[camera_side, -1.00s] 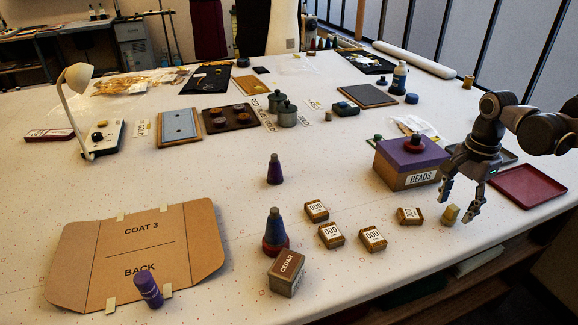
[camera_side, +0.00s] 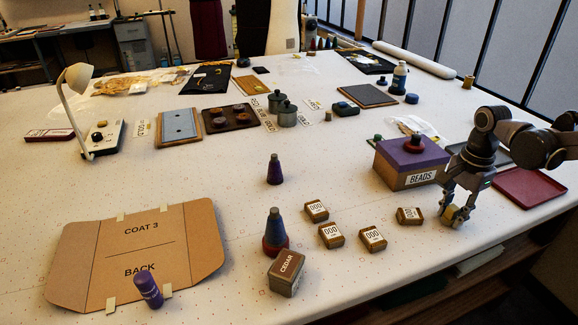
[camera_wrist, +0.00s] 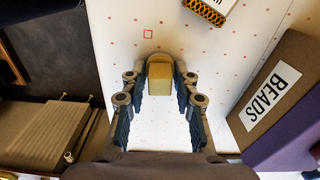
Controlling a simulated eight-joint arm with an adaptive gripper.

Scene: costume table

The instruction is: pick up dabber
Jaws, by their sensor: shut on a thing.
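My gripper (camera_side: 453,214) is low over the table at the right, in front of the bead box. Its fingers are shut on a small yellowish block (camera_side: 459,213) with a rounded top, which could be the dabber; no label on it shows. In the wrist view the yellowish block (camera_wrist: 160,82) sits between the fingertips of my gripper (camera_wrist: 160,86), at their far ends. The block is at or very near the table surface; I cannot tell whether it touches. The fingers partly cover it in the side view.
A purple-lidded box marked BEADS (camera_side: 421,178) stands close behind, and a red tray (camera_side: 530,187) lies to the right. Small labelled blocks (camera_side: 373,239) lie to the left. Dark cones (camera_side: 275,170) and a CEDAR block (camera_side: 286,272) stand farther left. The table's front edge is near.

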